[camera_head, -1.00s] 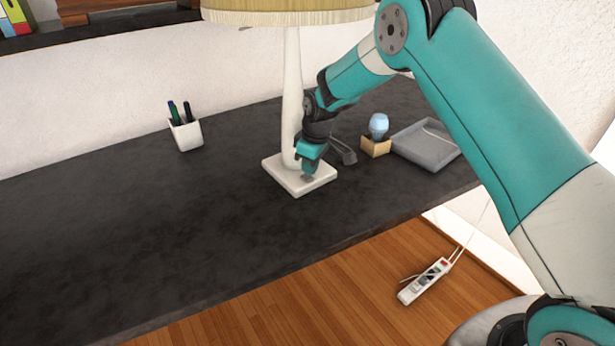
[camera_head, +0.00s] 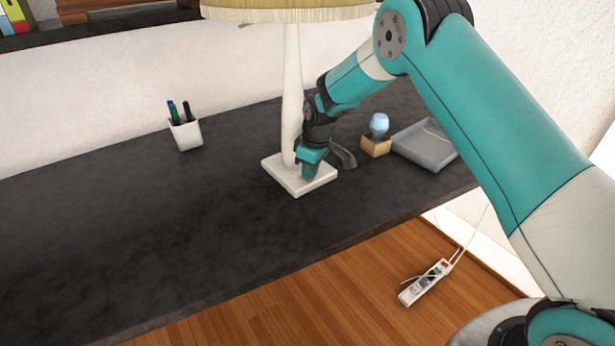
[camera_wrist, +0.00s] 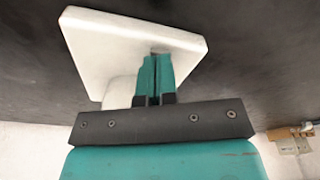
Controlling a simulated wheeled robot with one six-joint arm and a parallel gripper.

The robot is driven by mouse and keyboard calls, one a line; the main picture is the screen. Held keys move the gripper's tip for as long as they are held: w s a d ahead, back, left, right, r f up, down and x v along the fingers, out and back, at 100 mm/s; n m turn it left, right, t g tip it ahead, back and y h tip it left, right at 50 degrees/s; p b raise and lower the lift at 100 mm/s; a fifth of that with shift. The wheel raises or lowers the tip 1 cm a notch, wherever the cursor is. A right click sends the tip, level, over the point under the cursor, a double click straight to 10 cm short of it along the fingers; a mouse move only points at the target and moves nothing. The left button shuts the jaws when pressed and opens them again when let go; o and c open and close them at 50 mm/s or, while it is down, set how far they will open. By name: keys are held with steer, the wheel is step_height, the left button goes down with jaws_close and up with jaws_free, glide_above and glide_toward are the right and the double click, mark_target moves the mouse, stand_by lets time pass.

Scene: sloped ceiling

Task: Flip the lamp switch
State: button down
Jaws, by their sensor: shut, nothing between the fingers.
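The lamp (camera_head: 291,85) stands on the dark desk, with a white square base, a pale stem and a fringed cream shade (camera_head: 285,14) cut off by the top edge. My gripper (camera_head: 309,174) is shut and empty, pointing down at the front right part of the lamp base (camera_head: 292,186). In the wrist view the closed fingertips (camera_wrist: 155,60) are at the white base (camera_wrist: 120,40), touching it or very close. A small greyish mark on the base, likely the switch (camera_wrist: 158,50), shows just at the fingertips, which mostly hide it.
A white pen cup (camera_head: 186,134) stands left of the lamp. A light bulb in a wooden box (camera_head: 376,146) and a grey tray (camera_head: 425,146) are on the right. A power strip (camera_head: 424,283) lies on the wooden floor. The desk's left part is clear.

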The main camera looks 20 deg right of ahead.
steer(key=shift+f, duration=0.3)
steer(key=shift+r, duration=0.1)
steer(key=shift+r+p, duration=2.2)
steer(key=shift+r, duration=1.3)
steer(key=shift+f, duration=0.1)
